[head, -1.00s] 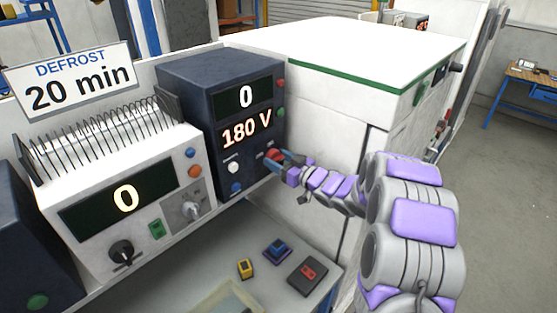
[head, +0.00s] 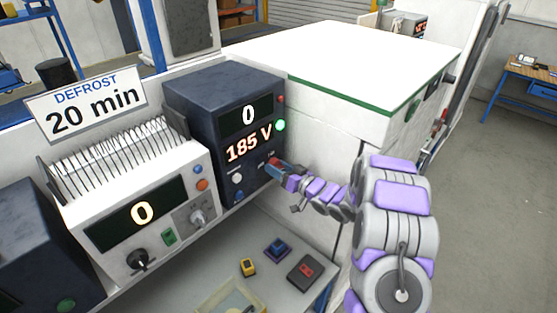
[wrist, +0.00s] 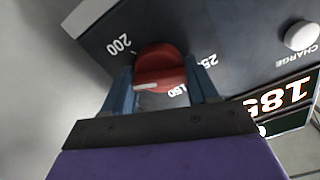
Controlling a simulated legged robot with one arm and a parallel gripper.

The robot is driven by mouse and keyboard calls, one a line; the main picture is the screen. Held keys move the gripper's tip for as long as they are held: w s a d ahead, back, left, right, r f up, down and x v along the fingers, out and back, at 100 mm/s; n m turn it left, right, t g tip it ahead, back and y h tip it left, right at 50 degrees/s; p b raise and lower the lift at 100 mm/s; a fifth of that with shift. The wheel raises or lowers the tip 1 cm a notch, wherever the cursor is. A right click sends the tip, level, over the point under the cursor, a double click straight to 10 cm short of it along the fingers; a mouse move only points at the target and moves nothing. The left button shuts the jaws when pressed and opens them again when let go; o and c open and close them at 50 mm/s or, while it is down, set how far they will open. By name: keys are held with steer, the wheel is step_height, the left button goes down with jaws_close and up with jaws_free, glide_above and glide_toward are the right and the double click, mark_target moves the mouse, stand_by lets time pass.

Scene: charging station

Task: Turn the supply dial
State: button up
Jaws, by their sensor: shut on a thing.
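The dark blue supply unit (head: 222,105) shows 0 on its upper display and 185 V on its lower display (head: 249,144). Its red dial (wrist: 160,62) sits between the two blue fingers of my gripper (wrist: 161,78), which is shut on it in the wrist view. A white pointer line on the dial points down and slightly left in that view. In the head view my gripper (head: 272,168) meets the unit's lower right front and hides most of the dial.
A white coil-topped unit (head: 145,185) stands left, below a "DEFROST 20 min" sign (head: 94,103). A white CHARGE button (wrist: 300,36) is near the dial. Yellow (head: 248,267), blue (head: 277,248) and red-topped (head: 305,270) items lie on the shelf below.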

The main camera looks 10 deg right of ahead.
steer(key=shift+w+d+r+m+p, duration=0.1)
steer(key=shift+r+m+p, duration=0.1)
steer(key=shift+m+p, duration=0.6)
steer(key=shift+p, duration=0.4)
steer(key=o, duration=1.1)
steer(key=shift+f, duration=0.15)
steer(key=shift+c, duration=0.2)
steer(key=shift+d, duration=0.1)
steer(key=b+v, duration=0.1)
steer(key=v, duration=1.6)
steer(key=shift+d, duration=0.15)
